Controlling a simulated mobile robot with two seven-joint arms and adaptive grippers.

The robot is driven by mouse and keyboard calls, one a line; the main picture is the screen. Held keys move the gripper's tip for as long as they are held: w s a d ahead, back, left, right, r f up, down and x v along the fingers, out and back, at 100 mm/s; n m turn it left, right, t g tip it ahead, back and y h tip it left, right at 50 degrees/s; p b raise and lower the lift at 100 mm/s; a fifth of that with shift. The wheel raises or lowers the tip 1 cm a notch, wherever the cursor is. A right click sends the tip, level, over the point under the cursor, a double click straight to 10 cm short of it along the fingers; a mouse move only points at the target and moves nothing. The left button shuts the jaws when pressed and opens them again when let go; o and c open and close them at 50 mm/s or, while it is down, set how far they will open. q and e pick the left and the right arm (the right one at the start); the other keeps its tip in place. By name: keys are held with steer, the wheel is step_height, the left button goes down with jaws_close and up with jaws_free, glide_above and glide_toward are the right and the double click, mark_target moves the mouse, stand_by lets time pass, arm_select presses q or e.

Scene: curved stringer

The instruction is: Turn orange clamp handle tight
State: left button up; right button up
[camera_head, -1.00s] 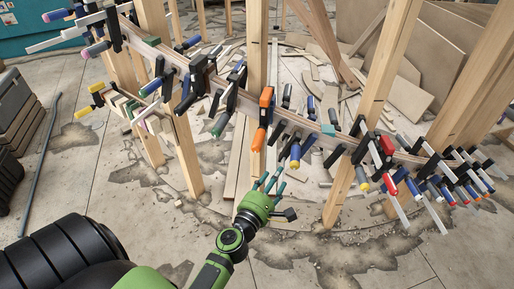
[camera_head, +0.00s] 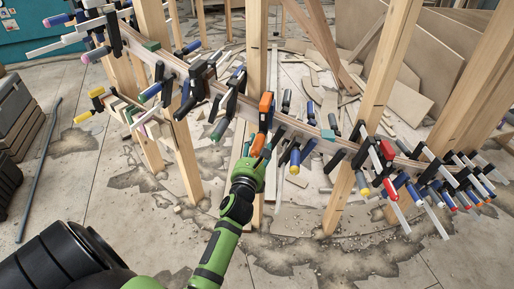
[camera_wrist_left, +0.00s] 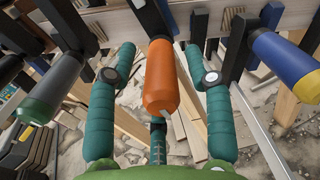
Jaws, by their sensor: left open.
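The orange clamp (camera_head: 266,108) sits on the curved wooden stringer near the middle of the head view. Its orange handle (camera_head: 258,145) hangs below, partly hidden by my gripper. In the left wrist view the orange handle (camera_wrist_left: 161,80) points toward the palm, between the fingers. My left gripper (camera_head: 255,160) is at the handle's lower end. In the wrist view its teal fingers (camera_wrist_left: 164,75) are open, one on each side of the handle, with gaps visible on both sides. My right gripper is not in view.
A grey-green clamp handle (camera_wrist_left: 53,88) is close left of the fingers, and a blue and yellow handle (camera_wrist_left: 284,62) is close right. Many other clamps line the stringer (camera_head: 300,126). Upright wooden posts (camera_head: 256,60) stand behind. Debris lies on the floor.

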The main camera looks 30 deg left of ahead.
arm_select(q)
jaws_close()
